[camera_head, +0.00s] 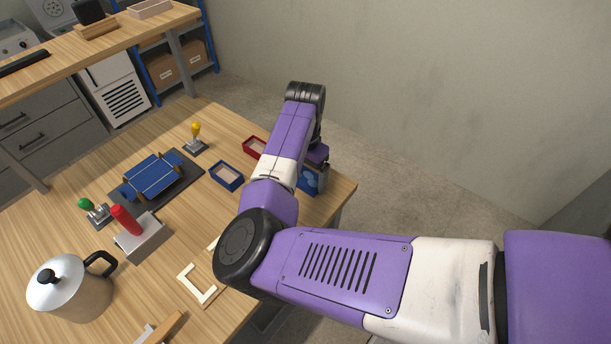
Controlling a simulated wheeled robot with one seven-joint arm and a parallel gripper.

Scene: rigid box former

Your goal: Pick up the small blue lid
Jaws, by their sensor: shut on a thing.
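My gripper (322,176) is at the right end of the wooden table, pointing down and partly hidden behind my own arm. It is shut on a blue piece (308,181), which looks like the small blue lid. Only part of this piece shows beside the fingers, and I cannot tell whether it touches the table. A small open blue box (227,166) with a pale inside sits on the table to the left of my arm. A small red box (251,143) stands behind it, partly covered by my arm.
A dark plate bears a blue folded panel (152,174). Toggle clamps with yellow (195,128) and green (85,204) knobs stand around it. A grey block with a red handle (124,219), a metal pot (70,289) and a pale angled frame (190,284) are nearer.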

